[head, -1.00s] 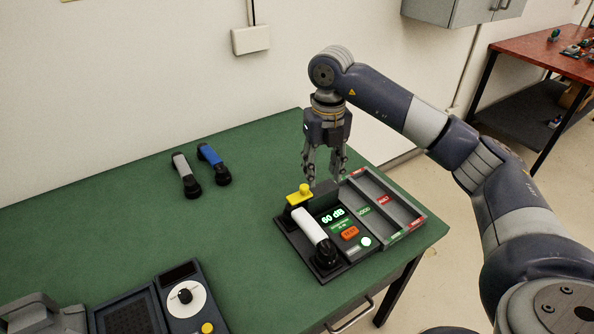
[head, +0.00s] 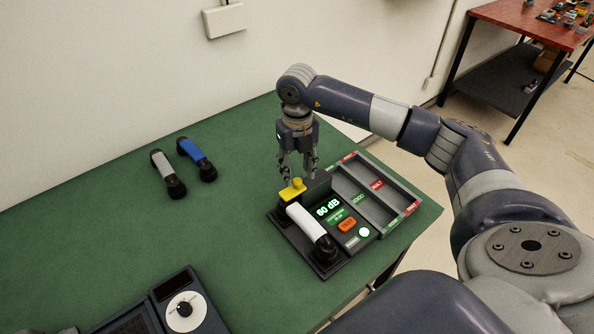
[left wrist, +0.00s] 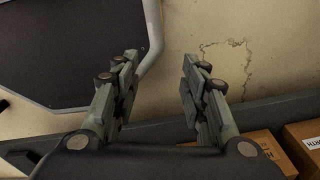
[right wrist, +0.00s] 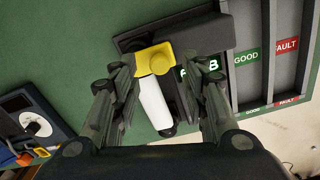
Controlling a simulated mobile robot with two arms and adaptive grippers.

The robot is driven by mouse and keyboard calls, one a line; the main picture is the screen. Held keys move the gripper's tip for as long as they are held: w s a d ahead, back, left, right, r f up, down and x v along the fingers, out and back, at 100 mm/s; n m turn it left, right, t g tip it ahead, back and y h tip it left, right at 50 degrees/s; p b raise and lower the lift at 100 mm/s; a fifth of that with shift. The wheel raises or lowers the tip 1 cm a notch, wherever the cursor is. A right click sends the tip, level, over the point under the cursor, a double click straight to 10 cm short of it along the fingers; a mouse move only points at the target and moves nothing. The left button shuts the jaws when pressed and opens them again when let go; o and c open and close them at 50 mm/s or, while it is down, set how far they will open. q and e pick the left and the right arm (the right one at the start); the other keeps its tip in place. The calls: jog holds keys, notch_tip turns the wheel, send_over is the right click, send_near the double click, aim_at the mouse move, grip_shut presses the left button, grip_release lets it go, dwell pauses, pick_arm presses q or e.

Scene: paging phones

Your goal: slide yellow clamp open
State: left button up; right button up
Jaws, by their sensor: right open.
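The yellow clamp (head: 293,190) sits at the far end of a black test station (head: 286,229) on the green table. A white handset (head: 306,222) lies in the station, with the clamp at its far end. My right gripper (head: 300,179) is open and empty, pointing down just above and behind the clamp. In the right wrist view its fingers (right wrist: 162,92) are spread either side of the clamp and handset. My left gripper (left wrist: 160,75) is open and empty, away from the table.
The station's display (head: 328,208) reads 60 dB above an orange button (head: 347,224). A sorting tray (head: 401,197) marked GOOD and FAULT stands to its right. Grey (head: 164,171) and blue (head: 194,157) handsets lie at left. A dial device (head: 184,309) is at the front.

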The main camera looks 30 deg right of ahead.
notch_tip(320, 180, down, 2)
jog(key=shift+f, duration=0.2)
jog(key=c, duration=0.8)
grip_shut()
jog(key=d, duration=0.1)
jog(key=d+b, duration=0.1)
jog(key=d, duration=0.1)
jog(key=d+b, duration=0.1)
jog(key=d, duration=0.1)
jog(key=shift+w+d, duration=0.15)
jog(key=shift+w, duration=0.1)
jog(key=shift+d, duration=0.1)
pick_arm(q)
jog(key=shift+w+d+f, duration=0.1)
jog(key=shift+w+f, duration=0.75)
jog(key=shift+w, duration=0.25)
